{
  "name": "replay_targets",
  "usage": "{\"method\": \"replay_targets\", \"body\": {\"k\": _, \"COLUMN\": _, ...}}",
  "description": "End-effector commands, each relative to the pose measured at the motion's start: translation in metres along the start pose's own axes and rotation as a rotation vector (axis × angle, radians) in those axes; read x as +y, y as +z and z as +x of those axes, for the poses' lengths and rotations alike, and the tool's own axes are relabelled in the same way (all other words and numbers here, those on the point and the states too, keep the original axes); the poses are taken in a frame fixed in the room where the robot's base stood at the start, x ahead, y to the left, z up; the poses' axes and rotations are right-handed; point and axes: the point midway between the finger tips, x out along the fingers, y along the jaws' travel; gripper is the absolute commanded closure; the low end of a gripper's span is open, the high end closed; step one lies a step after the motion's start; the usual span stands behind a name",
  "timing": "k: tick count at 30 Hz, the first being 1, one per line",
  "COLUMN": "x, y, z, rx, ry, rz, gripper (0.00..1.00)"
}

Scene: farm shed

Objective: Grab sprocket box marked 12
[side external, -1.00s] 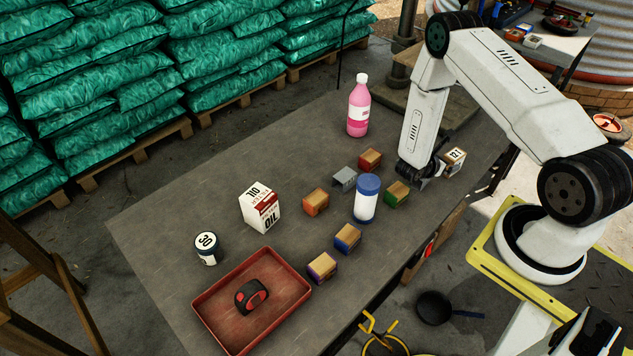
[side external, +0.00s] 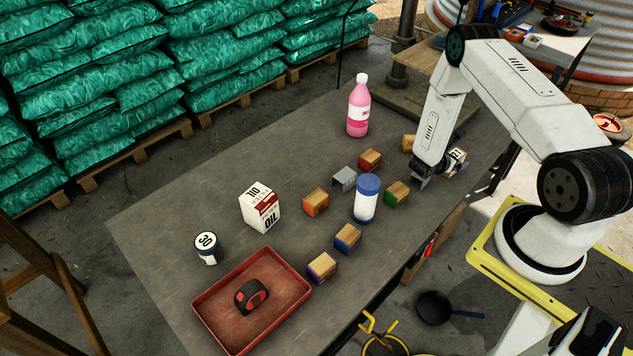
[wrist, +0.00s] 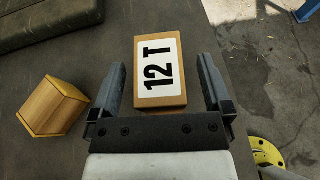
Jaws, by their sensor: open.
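The sprocket box (wrist: 175,104) is a brown cardboard box with a white label reading "12 T" in the wrist view. It lies on the table, label facing up. In the side external view the box (side external: 457,157) is near the table's right edge, partly hidden behind my gripper (side external: 432,175). In the wrist view my gripper (wrist: 161,95) is open, with one finger on each side of the box's near part. A gap shows between each finger and the box. The height of the fingertips relative to the box is hard to tell.
The table edge is close to the box.

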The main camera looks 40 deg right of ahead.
Motion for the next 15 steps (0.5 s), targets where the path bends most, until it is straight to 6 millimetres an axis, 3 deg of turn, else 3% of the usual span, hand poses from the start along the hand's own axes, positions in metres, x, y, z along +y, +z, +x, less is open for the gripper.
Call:
{"method": "replay_targets", "body": {"k": 5, "x": -0.0002, "y": 0.0001, "z": 0.0122, "rx": 0.0, "ry": 0.0, "rz": 0.0, "gripper": 0.0}}
{"method": "replay_targets", "body": {"k": 15, "x": -0.0002, "y": 0.0002, "z": 0.0129, "rx": 0.0, "ry": 0.0, "rz": -0.001, "gripper": 0.0}}
